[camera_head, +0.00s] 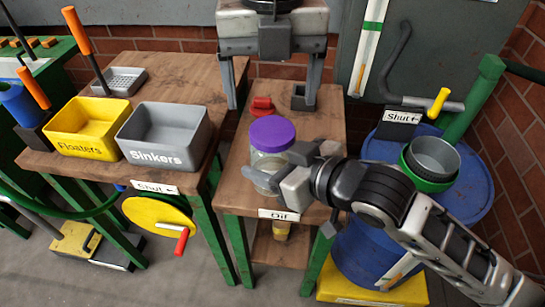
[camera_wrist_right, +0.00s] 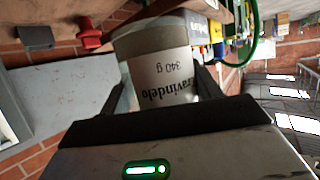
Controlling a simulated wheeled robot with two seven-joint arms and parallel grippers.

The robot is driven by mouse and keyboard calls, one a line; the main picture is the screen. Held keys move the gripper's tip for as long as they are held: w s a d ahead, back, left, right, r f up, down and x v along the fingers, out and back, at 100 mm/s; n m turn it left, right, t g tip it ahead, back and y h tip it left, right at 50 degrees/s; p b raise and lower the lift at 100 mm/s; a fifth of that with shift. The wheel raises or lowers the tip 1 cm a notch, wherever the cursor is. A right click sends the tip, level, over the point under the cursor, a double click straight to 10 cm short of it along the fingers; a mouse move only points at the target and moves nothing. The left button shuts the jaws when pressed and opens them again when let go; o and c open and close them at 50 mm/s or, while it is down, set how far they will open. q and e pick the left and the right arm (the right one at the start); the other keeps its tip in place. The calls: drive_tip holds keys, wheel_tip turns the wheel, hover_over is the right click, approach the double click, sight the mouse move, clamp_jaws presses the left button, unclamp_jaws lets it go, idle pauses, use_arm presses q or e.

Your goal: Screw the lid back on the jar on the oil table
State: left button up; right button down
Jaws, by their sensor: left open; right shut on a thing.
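The jar (camera_head: 262,166) is upright on the oil table (camera_head: 235,196), clear-walled with pale contents. Its purple lid (camera_head: 272,134) sits on top; I cannot tell how tightly. My right gripper (camera_head: 268,172) is shut on the jar's body from the front right. In the right wrist view the jar (camera_wrist_right: 160,75) lies between the fingers, with an upside-down label reading "340 g"; the lid is not visible there. My left gripper (camera_head: 271,104) is open and empty, pointing down above and behind the lid, its fingers wide apart.
A red object (camera_head: 262,106) and a small dark holder (camera_head: 300,97) stand behind the jar. Floaters (camera_head: 88,128) and Sinkers (camera_head: 165,134) bins are on the left table. A blue drum (camera_head: 470,190) with a green-rimmed pot (camera_head: 432,160) stands right.

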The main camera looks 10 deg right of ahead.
sight(272, 129)
use_arm(q)
wheel_tip(272, 129, up, 2)
drive_tip(key=shift+r+n, duration=0.15)
drive_tip(key=shift+n, duration=0.85)
drive_tip(key=shift+f, duration=4.05)
drive_tip(key=c, duration=1.1)
drive_tip(key=m, duration=0.3)
drive_tip(key=shift+c, duration=0.2)
